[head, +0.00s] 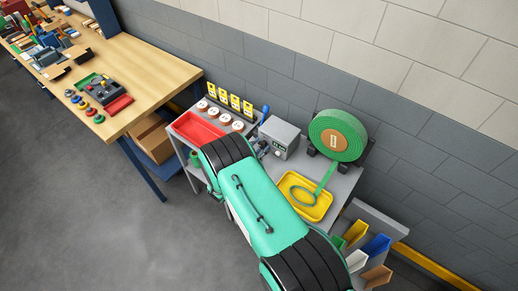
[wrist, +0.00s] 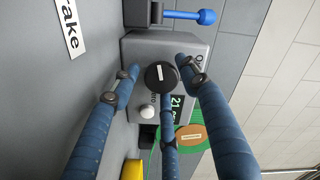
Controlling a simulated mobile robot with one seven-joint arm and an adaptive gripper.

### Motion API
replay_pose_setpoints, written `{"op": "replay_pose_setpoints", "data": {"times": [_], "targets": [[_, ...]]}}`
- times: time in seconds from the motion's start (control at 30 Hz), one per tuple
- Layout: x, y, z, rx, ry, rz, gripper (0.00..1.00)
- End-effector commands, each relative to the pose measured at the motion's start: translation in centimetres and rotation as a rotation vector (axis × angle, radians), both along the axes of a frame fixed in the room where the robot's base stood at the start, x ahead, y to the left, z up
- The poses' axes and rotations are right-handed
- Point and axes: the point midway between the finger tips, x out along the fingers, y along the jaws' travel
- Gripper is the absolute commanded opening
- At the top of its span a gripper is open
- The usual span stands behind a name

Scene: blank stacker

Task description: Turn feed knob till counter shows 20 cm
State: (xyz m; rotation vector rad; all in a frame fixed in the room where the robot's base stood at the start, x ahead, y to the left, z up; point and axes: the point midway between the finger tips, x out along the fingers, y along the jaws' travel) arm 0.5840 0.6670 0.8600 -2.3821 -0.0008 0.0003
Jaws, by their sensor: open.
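The grey feed box (head: 284,137) stands on the small grey bench, and its face (wrist: 145,50) fills the middle of the wrist view. The black round feed knob (wrist: 161,76) has a pale mark on it. The counter (wrist: 178,103) beside it has green digits that appear to read 21, partly covered by a finger. My gripper (wrist: 160,82) is open, with its three blue fingers spread around the knob. I cannot tell whether the fingertips touch it. In the head view my arm hides most of the gripper.
A white button (wrist: 147,111) sits close to the knob. A blue-ended lever (wrist: 205,17) is beside the box. A green roll (head: 338,134) feeds a strip into a yellow tray (head: 291,180). A red tray (head: 193,129) and the wall are near.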

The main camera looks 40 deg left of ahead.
Motion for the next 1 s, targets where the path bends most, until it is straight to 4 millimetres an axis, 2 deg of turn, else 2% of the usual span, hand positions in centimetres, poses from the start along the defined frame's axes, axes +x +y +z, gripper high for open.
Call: {"op": "replay_pose_setpoints", "data": {"times": [0.17,0.33,1.0], "targets": [[-0.01,-0.01,-0.01,0.0,0.0,0.0,0.45],[-0.02,0.0,-0.01,0.0,0.0,0.0,0.12],[-0.08,0.15,-0.05,-0.098,0.001,0.004,0.12]]}}
